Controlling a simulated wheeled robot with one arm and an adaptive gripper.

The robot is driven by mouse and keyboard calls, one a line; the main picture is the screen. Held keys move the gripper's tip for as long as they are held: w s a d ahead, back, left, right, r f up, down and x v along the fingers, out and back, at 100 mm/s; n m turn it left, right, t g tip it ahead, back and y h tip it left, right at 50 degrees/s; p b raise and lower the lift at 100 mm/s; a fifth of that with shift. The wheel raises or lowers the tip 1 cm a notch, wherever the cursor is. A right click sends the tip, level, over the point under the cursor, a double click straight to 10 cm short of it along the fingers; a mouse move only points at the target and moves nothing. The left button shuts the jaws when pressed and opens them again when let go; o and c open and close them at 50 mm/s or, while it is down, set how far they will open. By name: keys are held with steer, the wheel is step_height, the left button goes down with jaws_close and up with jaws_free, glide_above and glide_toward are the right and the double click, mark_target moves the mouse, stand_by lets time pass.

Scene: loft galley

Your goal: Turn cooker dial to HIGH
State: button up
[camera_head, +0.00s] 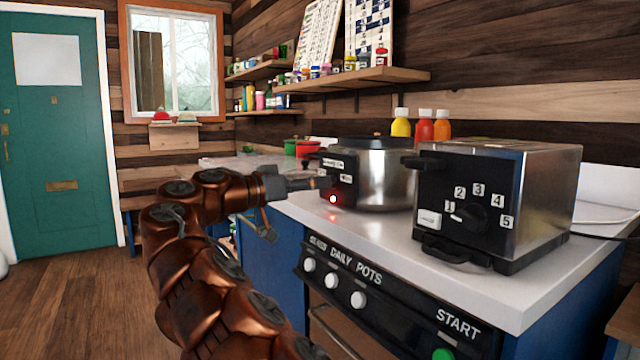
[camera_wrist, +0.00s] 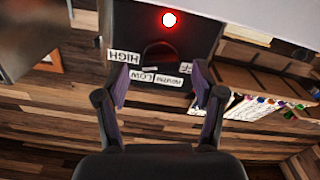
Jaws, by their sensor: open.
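The cooker (camera_head: 378,170) is a silver pot with a black front panel, standing on the white counter. Its panel (camera_wrist: 185,40) fills the top middle of the wrist view, upside down, with a lit red lamp (camera_wrist: 169,20). A dark round dial (camera_wrist: 160,52) sits among white labels, including HIGH (camera_wrist: 124,56) and LOW (camera_wrist: 141,75). Where the dial points cannot be told. My gripper (camera_wrist: 160,85) is open, its two fingers apart on either side of the dial in the wrist view; contact is unclear. In the head view my gripper (camera_head: 310,183) is close before the panel and partly covers it.
A black and steel toaster (camera_head: 545,200) with a numbered dial stands right of the cooker. Sauce bottles (camera_head: 424,126) stand behind. A red pot (camera_head: 306,149) is farther back. The oven front (camera_head: 385,290) with white knobs lies below. Open floor (camera_head: 80,300) is at left.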

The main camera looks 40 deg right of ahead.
steer(key=a, duration=0.9)
steer(key=shift+w+a, duration=0.35)
steer(key=shift+a, duration=0.05)
steer(key=shift+r, duration=0.1)
